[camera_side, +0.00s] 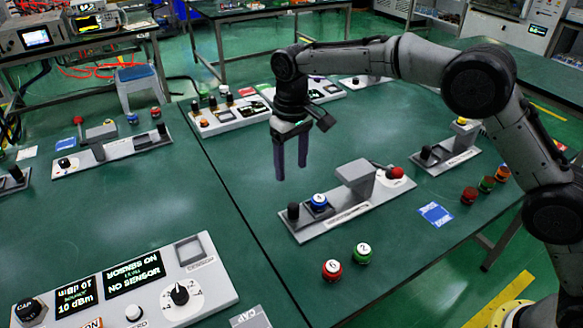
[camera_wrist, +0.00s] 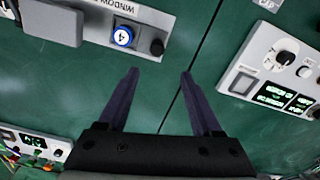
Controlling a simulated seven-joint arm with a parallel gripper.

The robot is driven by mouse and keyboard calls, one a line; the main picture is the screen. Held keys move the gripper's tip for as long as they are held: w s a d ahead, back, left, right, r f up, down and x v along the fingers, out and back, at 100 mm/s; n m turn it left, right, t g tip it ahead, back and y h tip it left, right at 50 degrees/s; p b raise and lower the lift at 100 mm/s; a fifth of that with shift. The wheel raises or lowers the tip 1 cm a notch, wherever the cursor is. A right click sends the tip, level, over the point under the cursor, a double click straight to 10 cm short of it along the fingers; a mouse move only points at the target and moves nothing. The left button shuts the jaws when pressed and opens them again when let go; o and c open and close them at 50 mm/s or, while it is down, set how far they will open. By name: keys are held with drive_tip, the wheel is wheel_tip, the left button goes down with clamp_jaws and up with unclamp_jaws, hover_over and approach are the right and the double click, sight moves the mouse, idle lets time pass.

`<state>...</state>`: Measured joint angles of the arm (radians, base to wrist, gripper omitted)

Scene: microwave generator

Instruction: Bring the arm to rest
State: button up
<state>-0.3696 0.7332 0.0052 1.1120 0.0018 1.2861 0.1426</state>
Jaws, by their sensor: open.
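My gripper (camera_side: 290,163) hangs above the green table, its two dark fingers pointing down, apart and with nothing between them. In the wrist view the gripper (camera_wrist: 158,75) is also open over bare table near the seam. In the side view it is above and behind the grey panel (camera_side: 333,222) that bears a blue button marked 4 (camera_side: 319,202), a black knob, a raised grey block and a red knob. The wrist view shows the same blue button (camera_wrist: 123,37) to the left of the fingers.
A red button marked 6 (camera_side: 332,269) and a green button marked 2 (camera_side: 362,252) stand loose in front. A blue card (camera_side: 435,214) lies to the right. A panel with displays (camera_side: 205,264) lies at front left. Bare table surrounds the gripper.

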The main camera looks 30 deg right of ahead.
drive_tip(key=s+d+r+m+t, duration=0.15)
drive_tip(key=d+r, duration=0.45)
drive_tip(key=r, duration=0.6)
drive_tip(key=s+d+r+t, duration=0.2)
drive_tip(key=s+d+r, duration=0.6)
drive_tip(key=s, duration=0.3)
drive_tip(key=s+d+f+m+t, duration=0.1)
drive_tip(key=s+d, duration=0.2)
drive_tip(key=s, duration=0.5)
drive_tip(key=s+d+f+m+t, duration=0.1)
drive_tip(key=s+d, duration=0.1)
drive_tip(key=s, duration=0.6)
drive_tip(key=s+d+f, duration=0.1)
drive_tip(key=s+f, duration=0.6)
drive_tip(key=f, duration=0.2)
drive_tip(key=shift+n, duration=0.45)
drive_tip(key=shift+d, duration=0.1)
